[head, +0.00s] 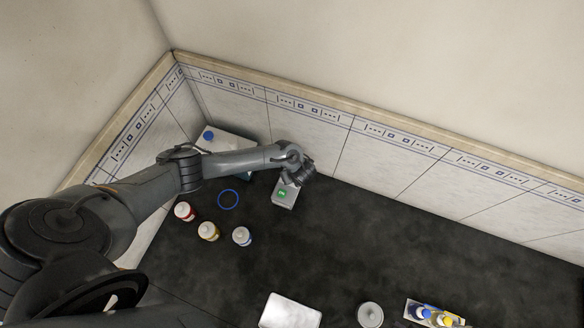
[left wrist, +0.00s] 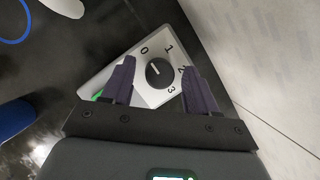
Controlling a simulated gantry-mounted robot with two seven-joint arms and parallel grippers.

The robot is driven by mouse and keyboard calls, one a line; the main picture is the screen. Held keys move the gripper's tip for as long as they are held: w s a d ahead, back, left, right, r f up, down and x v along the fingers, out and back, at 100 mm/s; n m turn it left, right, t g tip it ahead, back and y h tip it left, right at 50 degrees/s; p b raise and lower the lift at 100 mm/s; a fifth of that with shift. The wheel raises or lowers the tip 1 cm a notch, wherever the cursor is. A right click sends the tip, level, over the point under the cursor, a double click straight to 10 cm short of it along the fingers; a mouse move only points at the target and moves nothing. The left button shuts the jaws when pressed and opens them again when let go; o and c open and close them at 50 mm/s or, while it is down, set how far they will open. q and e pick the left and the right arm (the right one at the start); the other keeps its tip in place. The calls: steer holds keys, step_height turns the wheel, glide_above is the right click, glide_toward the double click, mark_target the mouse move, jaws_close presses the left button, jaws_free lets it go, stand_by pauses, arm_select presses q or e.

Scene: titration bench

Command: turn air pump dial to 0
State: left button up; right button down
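The air pump is a small grey-white box with a green display (head: 284,195) on the dark bench, near the tiled back wall. In the left wrist view its face shows a round black dial (left wrist: 160,72) with the numbers 0, 1, 2 and 3 around it. A short pale mark on the dial lies on its upper-left side, roughly toward the 0. My left gripper (left wrist: 158,78) is open, with one finger on each side of the dial. Contact with the dial cannot be told. In the head view my left wrist hides part of the pump. My right gripper is not in view.
A white device with a blue knob (head: 208,135) stands in the back corner behind my arm. A white plate (head: 290,312) lies in front.

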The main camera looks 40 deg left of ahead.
arm_select(q)
steer(key=p+v, duration=0.4)
steer(key=v, duration=0.6)
steer(key=shift+r, duration=0.4)
steer(key=shift+s+d, duration=0.1)
